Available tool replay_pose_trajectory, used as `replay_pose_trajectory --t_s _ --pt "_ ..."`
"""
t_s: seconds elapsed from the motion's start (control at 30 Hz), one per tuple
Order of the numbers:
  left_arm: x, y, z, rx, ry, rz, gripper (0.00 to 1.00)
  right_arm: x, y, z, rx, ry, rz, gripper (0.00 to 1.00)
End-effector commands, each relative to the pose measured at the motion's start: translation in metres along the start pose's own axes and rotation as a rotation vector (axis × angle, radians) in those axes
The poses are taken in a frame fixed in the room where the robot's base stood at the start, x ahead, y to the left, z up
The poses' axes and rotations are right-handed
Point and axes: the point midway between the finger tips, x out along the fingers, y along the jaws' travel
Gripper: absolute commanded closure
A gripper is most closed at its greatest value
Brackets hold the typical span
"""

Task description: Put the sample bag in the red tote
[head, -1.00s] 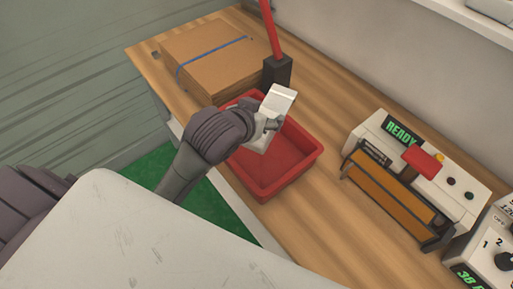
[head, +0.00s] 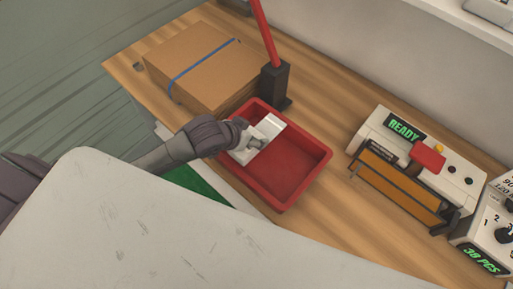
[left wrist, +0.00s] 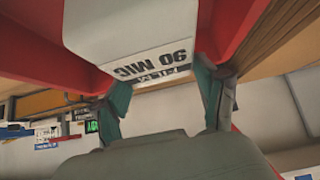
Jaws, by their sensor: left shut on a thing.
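The sample bag (head: 270,126) is a pale silver-white packet, held tilted at the left back part of the red tote (head: 292,172). My left gripper (head: 254,143) is shut on it. In the left wrist view the bag (left wrist: 135,28) is between the fingers (left wrist: 166,95), with dark print reading "90 MIC" and the red tote (left wrist: 240,22) behind it. The bag overlaps the tote's opening in the head view; whether it touches the floor or wall cannot be told. The visible tote floor is bare. My right gripper is not in view.
A brown cardboard stack with a blue strap (head: 195,68) lies behind the tote. A red post in a dark base (head: 274,85) stands close to the tote's back corner. A sealer machine reading "READY" (head: 412,160) is at right, with bare wooden bench between.

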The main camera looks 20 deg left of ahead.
Motion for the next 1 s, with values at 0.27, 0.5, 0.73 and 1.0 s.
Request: replay_pose_trajectory --t_s 0.27,0.5,0.73,1.0 --pt "0.031 0.001 0.027 -0.001 0.0 0.001 0.73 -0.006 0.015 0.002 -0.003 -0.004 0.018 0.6" --pt "0.055 0.001 0.049 -0.002 -0.001 0.0 0.73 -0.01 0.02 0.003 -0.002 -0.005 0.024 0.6" --pt "0.063 0.001 0.056 0.0 0.002 0.001 0.73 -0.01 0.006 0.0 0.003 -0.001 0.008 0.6" --pt "0.065 0.001 0.058 0.0 0.001 0.0 0.26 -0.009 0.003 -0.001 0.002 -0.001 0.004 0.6"
